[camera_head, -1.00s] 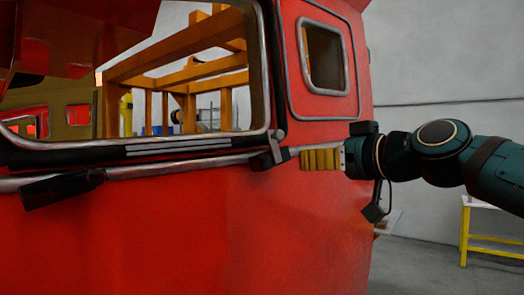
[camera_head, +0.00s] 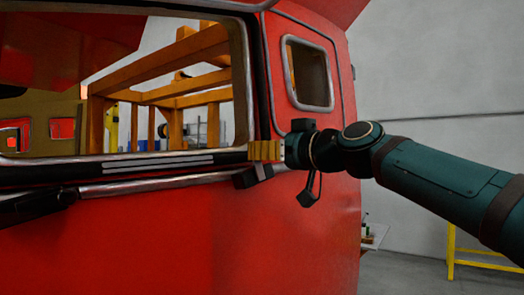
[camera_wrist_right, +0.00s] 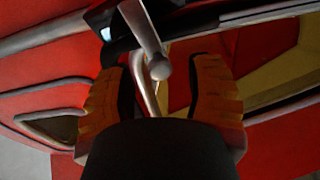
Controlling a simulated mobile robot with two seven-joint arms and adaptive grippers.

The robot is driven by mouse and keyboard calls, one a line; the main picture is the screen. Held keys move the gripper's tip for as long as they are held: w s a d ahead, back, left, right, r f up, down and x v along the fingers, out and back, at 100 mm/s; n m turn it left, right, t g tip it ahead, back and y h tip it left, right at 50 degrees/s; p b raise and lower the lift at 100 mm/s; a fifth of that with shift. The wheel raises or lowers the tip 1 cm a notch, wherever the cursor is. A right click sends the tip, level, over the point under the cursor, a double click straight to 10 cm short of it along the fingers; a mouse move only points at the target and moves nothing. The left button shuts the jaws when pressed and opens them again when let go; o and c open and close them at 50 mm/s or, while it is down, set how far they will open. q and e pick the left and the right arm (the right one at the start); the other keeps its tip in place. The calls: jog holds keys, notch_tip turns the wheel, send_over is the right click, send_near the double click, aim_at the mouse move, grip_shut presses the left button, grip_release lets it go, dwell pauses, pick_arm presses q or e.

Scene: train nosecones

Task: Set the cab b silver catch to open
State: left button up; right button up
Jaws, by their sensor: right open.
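The red train cab (camera_head: 150,240) fills the left and middle of the head view. In the right wrist view, a silver catch lever (camera_wrist_right: 145,30) with a rounded end comes from a dark mount at the top and ends between my right fingers. My right gripper (camera_head: 264,150) has yellow finger pads and is at the window's lower right corner, just above a black bracket (camera_head: 252,177). In the wrist view the right gripper (camera_wrist_right: 160,88) is open, with fingers on both sides of the lever's end, apparently not closed on it. The left gripper is not in view.
The large window (camera_head: 190,159) has a metal frame, with orange beams (camera_head: 165,90) behind it. A small side window (camera_head: 308,75) is above my right wrist. A black handle (camera_head: 35,206) sits at lower left. A yellow stand (camera_head: 452,250) is at right.

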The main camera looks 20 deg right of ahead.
jog(key=shift+x, duration=0.85)
grip_shut()
jog(key=shift+d, duration=0.1)
jog(key=w+d+f+m+h+p, duration=0.1)
jog(key=d+m+h+p, duration=0.1)
jog(key=m, duration=0.8)
jog(key=w+d+f+m+t+h+p, duration=0.1)
jog(key=d+f+m, duration=0.1)
jog(key=m, duration=0.8)
jog(key=shift+d+f+m+t+h+p, duration=0.3)
jog(key=shift+d+h+p, duration=0.1)
jog(key=shift+d, duration=0.4)
